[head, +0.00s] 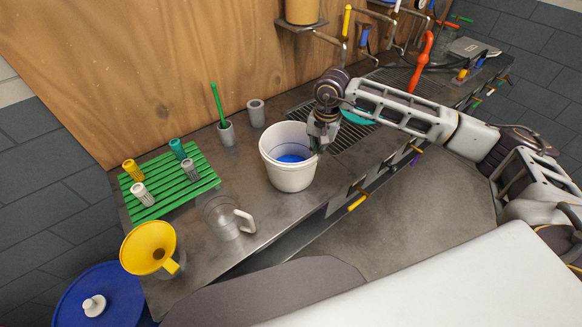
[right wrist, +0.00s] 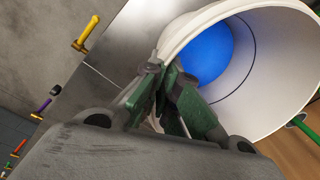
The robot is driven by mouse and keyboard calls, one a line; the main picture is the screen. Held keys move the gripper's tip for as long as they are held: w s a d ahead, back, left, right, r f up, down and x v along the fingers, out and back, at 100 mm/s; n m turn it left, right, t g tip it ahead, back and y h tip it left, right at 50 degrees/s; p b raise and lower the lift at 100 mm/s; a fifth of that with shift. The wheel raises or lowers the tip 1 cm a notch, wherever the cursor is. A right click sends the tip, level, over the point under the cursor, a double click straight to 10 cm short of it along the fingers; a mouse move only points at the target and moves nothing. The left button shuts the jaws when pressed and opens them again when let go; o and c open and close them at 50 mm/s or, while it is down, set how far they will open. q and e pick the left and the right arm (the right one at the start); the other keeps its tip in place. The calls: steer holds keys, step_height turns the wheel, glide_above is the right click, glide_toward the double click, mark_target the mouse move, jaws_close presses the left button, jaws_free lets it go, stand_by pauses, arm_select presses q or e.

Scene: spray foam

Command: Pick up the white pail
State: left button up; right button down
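The white pail (head: 288,176) stands upright at the middle of the metal workbench, with blue content showing inside. In the right wrist view its rim and inner wall (right wrist: 285,75) fill the upper right, with the blue (right wrist: 205,52) at the bottom. My right gripper (head: 318,143) is at the pail's right rim. In the right wrist view the gripper (right wrist: 164,84) has one green-padded finger outside the wall and one inside, closed together on the rim. I cannot tell whether the pail is lifted off the bench. My left gripper is not in view.
Left of the pail are a clear jug (head: 222,218), a yellow funnel (head: 146,250), a green rack (head: 168,183) with small cylinders, and a grey cup (head: 227,134) holding a green stick. A drain grate (head: 350,135) lies behind the gripper. Colored valve handles (head: 357,202) line the front edge.

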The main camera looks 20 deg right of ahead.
steer(key=shift+r, duration=0.4)
stand_by(0.7)
steer(key=shift+r+b, duration=0.85)
steer(key=shift+r, duration=3.7)
steer(key=shift+w+r, duration=0.1)
steer(key=shift+r, duration=0.1)
